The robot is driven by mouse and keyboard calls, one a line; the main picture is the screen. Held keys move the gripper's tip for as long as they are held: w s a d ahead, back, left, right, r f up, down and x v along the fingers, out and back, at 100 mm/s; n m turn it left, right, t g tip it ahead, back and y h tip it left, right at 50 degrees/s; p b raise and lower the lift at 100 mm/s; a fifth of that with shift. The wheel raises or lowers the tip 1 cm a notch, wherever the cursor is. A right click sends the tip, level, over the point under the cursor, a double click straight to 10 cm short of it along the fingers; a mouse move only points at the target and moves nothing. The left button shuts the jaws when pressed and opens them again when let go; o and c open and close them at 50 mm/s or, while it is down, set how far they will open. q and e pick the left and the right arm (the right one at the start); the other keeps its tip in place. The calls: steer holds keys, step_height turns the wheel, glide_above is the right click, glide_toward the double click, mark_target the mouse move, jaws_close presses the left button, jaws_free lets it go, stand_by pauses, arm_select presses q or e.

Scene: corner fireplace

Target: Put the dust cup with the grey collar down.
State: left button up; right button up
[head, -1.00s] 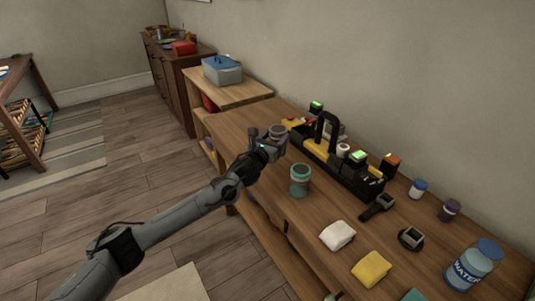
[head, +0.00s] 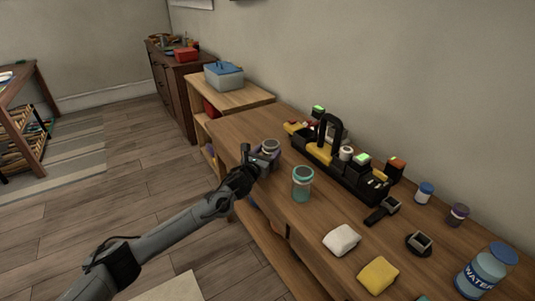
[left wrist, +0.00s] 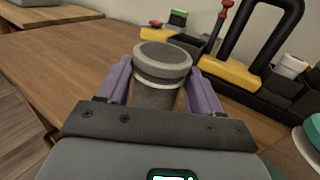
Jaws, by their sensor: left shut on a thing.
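My left gripper (head: 262,156) is shut on the dust cup with the grey collar (head: 270,146). In the left wrist view the cup (left wrist: 163,64) stands upright between the two purple fingers (left wrist: 162,88), its grey collar and round top showing above them. The cup is over the far left part of the wooden workbench (head: 236,127). Its lower end is hidden by the gripper, so I cannot tell whether it touches the bench top. My right gripper is not in view.
A white cloth (head: 341,240) and a yellow cloth (head: 378,275) lie nearer. Bench top left of the cup is clear.

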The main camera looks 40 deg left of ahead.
arm_select(q)
steer(key=o, duration=1.1)
steer(key=shift+f, duration=0.1)
steer(key=shift+r, duration=0.2)
steer(key=shift+s, duration=0.2)
steer(key=s+p, duration=0.1)
steer(key=s, duration=0.2)
steer(key=s+d+p, duration=0.1)
steer(key=s, duration=0.3)
steer(key=s+d+p, duration=0.1)
steer(key=s+p, duration=0.1)
steer(key=s, duration=0.2)
steer(key=shift+s, duration=0.2)
